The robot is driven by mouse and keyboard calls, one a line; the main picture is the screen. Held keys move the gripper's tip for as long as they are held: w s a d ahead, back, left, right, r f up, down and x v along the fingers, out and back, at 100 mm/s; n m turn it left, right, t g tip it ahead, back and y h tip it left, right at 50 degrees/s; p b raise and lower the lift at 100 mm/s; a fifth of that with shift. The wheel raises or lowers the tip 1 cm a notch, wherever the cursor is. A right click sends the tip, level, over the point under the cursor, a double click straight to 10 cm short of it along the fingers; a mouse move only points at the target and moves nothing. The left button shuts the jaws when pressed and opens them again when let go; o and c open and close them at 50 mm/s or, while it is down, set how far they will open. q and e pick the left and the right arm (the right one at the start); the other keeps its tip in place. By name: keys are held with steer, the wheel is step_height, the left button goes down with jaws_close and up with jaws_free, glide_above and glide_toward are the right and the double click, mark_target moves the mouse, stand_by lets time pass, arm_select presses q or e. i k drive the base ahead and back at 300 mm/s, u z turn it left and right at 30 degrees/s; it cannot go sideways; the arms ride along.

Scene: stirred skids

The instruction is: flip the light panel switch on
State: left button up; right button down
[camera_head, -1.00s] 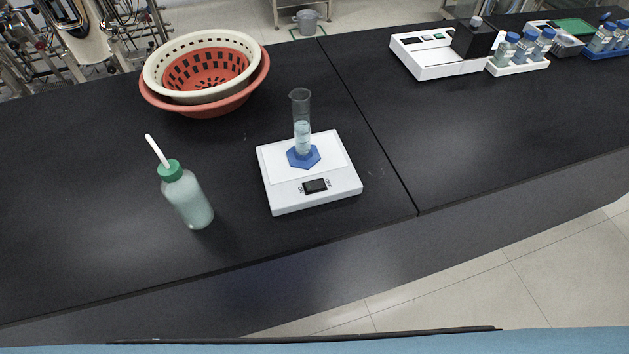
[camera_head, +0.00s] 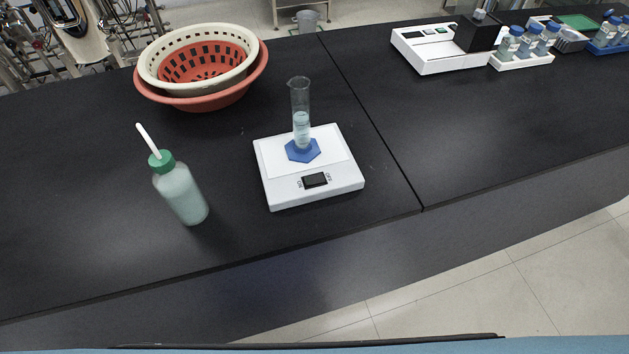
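A white light panel (camera_head: 333,193) lies flat on the black bench, near its front edge, in the middle of the head view. Its black rocker switch (camera_head: 315,180) is on the front part, with small ON and OFF marks at its two sides; I cannot tell which side is pressed. A clear graduated cylinder (camera_head: 301,110) with pale liquid and a blue hexagonal base (camera_head: 303,150) stands upright on the panel. Neither of my grippers shows in the head view.
A wash bottle (camera_head: 181,191) with green cap and white spout stands left of the panel. Nested cream and red baskets (camera_head: 200,101) sit behind it. A white instrument (camera_head: 432,62) and bottle racks (camera_head: 523,61) are at back right. The black bench (camera_head: 300,238) is bare around the panel.

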mark_target(316, 179)
steer(key=z, duration=1.4)
steer(key=k, duration=1.05)
steer(key=u, duration=1.15)
steer(key=i, duration=0.5)
steer(key=u, duration=0.1)
